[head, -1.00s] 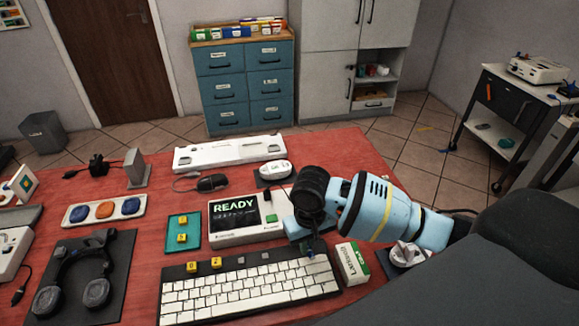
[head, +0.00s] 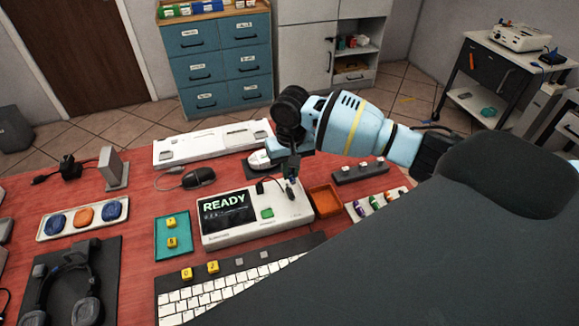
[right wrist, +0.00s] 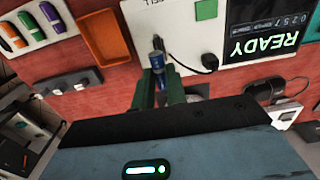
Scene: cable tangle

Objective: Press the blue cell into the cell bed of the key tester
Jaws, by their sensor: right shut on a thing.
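The key tester (head: 240,228) is a white box with a dark screen reading READY and a green button. It also shows at the top of the right wrist view (right wrist: 187,33). My right gripper (head: 290,186) points down over the tester's right end. In the right wrist view its two green fingers (right wrist: 159,82) are shut on the small blue cell (right wrist: 157,61). The cell stands out past the fingertips, over the tester's edge near a partly visible label. The cell bed cannot be made out clearly, and I cannot tell whether the cell touches it. My left gripper is not in view.
A black cable with a plug (right wrist: 208,63) lies close to the cell. An orange tray (head: 325,200) is right of the tester, with a dark switch strip (head: 360,172) behind. The keyboard (head: 226,289) is in front; a teal tray (head: 173,245) is left.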

